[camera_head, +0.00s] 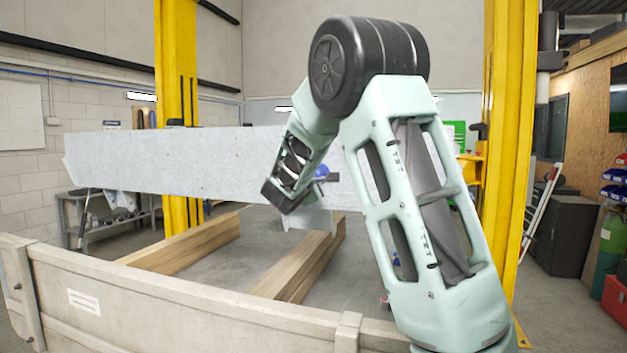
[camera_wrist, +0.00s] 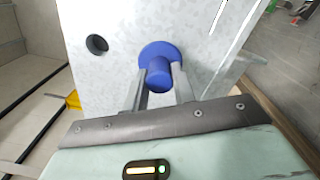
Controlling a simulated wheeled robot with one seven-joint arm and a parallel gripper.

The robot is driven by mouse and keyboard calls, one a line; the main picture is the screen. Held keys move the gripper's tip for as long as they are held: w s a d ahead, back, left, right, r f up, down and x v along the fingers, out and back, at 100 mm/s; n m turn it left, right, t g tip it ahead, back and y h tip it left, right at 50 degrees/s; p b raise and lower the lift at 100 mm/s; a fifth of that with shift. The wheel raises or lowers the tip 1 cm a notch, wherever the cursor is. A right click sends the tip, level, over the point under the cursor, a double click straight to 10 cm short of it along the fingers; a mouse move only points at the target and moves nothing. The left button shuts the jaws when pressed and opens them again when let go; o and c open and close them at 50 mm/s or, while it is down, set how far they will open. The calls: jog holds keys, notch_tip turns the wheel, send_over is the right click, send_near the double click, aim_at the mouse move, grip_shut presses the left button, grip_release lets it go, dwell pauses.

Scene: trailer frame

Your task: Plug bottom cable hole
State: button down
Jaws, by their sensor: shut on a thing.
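A blue plug (camera_wrist: 159,76) with a round flange is between the two grey fingers of my gripper (camera_wrist: 162,70) in the wrist view. My gripper is shut on it. The flange faces the galvanized metal frame (camera_wrist: 120,75) and appears at or very near its surface. I cannot tell whether the plug sits in a hole, as the flange hides what is behind it. In the head view the frame (camera_head: 170,162) is a long grey beam, and a small blue bit of the plug (camera_head: 322,172) shows beside my wrist.
Wooden beams (camera_head: 302,265) lie on the floor below the frame. A beige sideboard (camera_head: 190,310) runs across the foreground. Yellow posts (camera_head: 177,90) stand on both sides. A workbench is behind at the left.

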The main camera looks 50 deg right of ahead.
jog(key=shift+d, duration=0.25)
jog(key=shift+w+d+b, duration=0.15)
jog(key=shift+d+b, duration=0.1)
jog(key=shift+b, duration=0.05)
jog(key=c, duration=1.1)
grip_release()
jog(key=b+v, duration=0.6)
jog(key=v, duration=1.1)
jog(key=shift+a+b, duration=0.2)
jog(key=shift+b, duration=0.1)
